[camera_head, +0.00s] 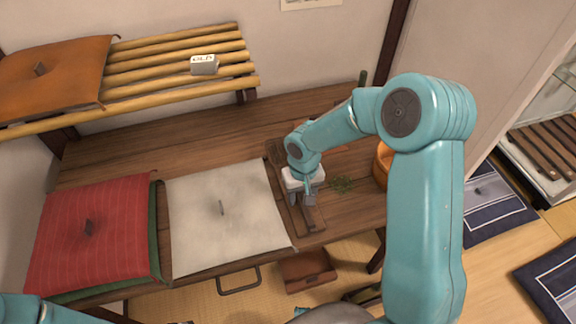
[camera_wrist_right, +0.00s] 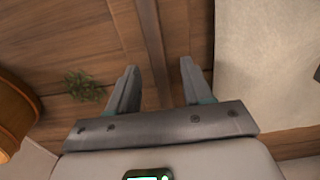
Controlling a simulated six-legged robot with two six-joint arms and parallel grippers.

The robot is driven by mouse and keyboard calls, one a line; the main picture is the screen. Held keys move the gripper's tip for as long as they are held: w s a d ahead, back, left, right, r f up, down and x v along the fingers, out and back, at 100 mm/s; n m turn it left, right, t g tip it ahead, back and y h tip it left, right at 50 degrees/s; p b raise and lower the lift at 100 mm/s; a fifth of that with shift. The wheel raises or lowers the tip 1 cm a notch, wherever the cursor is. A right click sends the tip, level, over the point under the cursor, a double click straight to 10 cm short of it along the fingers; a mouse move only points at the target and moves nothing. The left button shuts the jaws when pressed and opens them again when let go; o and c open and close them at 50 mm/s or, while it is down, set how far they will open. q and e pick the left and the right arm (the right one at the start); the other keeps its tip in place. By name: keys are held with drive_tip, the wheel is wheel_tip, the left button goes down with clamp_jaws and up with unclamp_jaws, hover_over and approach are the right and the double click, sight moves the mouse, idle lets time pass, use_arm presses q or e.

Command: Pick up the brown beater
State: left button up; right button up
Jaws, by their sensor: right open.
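A long, flat brown wooden piece (camera_head: 276,158), which looks like the brown beater, lies on the wooden table to the right of the white cushion. My right gripper (camera_head: 303,202) is over it and hides its middle. In the right wrist view a long brown strip (camera_wrist_right: 133,35) runs up between the fingers of my open right gripper (camera_wrist_right: 158,66). The fingers are apart with nothing gripped. I cannot tell how high they are above it. Part of my left arm shows at the bottom left, but its gripper is out of view.
A white cushion (camera_head: 222,215) and a red cushion (camera_head: 92,232) lie left on the table (camera_head: 150,160). A green sprig (camera_head: 342,185) and an orange round container (camera_head: 382,165) are to the right. A slatted shelf (camera_head: 175,68) with a small white box (camera_head: 204,65) is behind.

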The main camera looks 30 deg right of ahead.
drive_tip(key=shift+f, duration=0.65)
clamp_jaws()
drive_tip(key=shift+r, duration=0.1)
